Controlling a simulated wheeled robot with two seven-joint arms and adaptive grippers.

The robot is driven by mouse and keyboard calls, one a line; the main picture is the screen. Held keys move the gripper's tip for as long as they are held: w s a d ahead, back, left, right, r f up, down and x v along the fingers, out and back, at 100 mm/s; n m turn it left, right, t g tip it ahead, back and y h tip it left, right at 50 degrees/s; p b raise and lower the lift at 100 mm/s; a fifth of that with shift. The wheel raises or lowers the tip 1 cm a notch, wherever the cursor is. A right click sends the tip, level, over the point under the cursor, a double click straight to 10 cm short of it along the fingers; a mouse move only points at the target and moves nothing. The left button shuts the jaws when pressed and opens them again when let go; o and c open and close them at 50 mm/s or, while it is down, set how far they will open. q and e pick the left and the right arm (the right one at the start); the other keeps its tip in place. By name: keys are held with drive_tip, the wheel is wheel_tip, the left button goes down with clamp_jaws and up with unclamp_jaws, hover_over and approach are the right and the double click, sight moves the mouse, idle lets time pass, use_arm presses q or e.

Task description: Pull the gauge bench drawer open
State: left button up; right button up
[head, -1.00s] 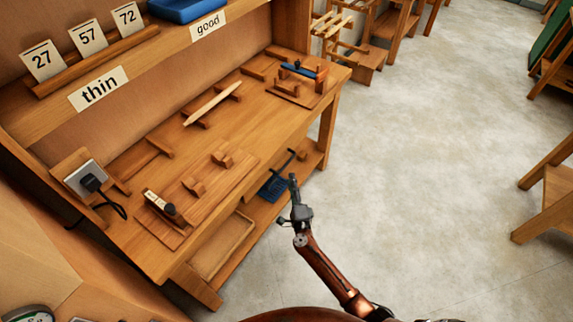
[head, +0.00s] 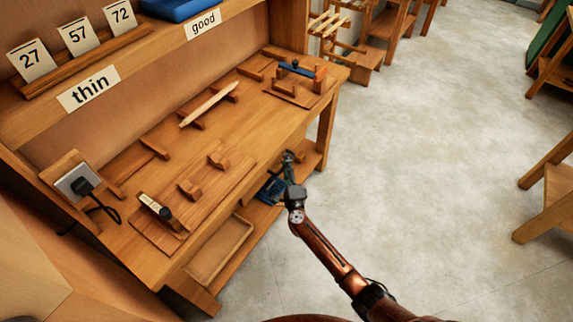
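The gauge bench (head: 228,144) is a wooden worktop with a raised back shelf, running from lower left to upper right. No drawer front is clearly visible; the bench's front face is mostly hidden from this high angle. A shallow wooden tray-like part (head: 222,252) shows below the front edge, and I cannot tell whether it is a drawer. My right gripper (head: 289,157) is beside the bench's front edge towards its right end, with no clear sign of contact. Its fingers are too small to read. My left gripper is out of view.
A blue object (head: 270,189) lies under the bench, partly behind my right gripper. A pale rod (head: 209,105) rests on wooden supports on the worktop. Open floor (head: 420,170) lies to the right.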

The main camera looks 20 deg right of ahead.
clamp_jaws()
drive_tip(key=shift+s, duration=0.1)
idle(0.5)
